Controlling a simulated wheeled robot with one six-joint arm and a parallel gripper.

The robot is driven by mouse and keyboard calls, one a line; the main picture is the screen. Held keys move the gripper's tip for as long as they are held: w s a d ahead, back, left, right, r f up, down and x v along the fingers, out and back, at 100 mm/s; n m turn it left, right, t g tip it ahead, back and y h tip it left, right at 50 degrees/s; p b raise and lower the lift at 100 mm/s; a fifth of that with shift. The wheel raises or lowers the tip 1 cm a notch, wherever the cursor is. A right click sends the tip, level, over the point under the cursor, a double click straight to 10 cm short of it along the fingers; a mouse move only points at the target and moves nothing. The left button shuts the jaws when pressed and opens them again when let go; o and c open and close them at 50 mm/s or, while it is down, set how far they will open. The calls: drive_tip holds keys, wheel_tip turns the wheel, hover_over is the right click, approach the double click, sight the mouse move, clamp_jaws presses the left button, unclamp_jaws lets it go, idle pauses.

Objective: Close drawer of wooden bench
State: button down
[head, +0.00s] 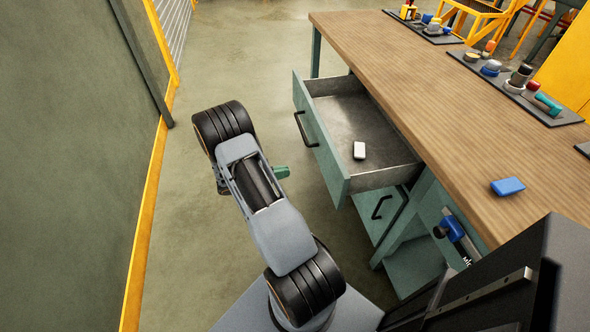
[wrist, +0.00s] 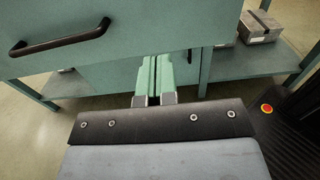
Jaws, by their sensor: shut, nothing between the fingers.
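The wooden bench (head: 440,85) has a brown top and a green frame. Its upper drawer (head: 318,135) is pulled out towards the left, with a black handle on its front. A small white block (head: 359,150) lies inside it. In the wrist view the drawer front (wrist: 110,42) and its black handle (wrist: 60,40) show at the upper left. My gripper (wrist: 155,68) has its green fingers together with nothing between them. In the head view my gripper (head: 282,172) is left of the drawer front, apart from the handle. Contact with the drawer is not clear.
A lower drawer with a black handle (head: 381,207) sits below the open one. A blue block (head: 507,186) and tool trays (head: 515,88) are on the bench top. A green wall (head: 70,160) stands at left.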

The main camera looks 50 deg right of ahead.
sight(327, 164)
drive_tip(key=x, duration=1.2)
drive_tip(key=shift+s+d, duration=0.2)
drive_tip(key=shift+s, duration=0.05)
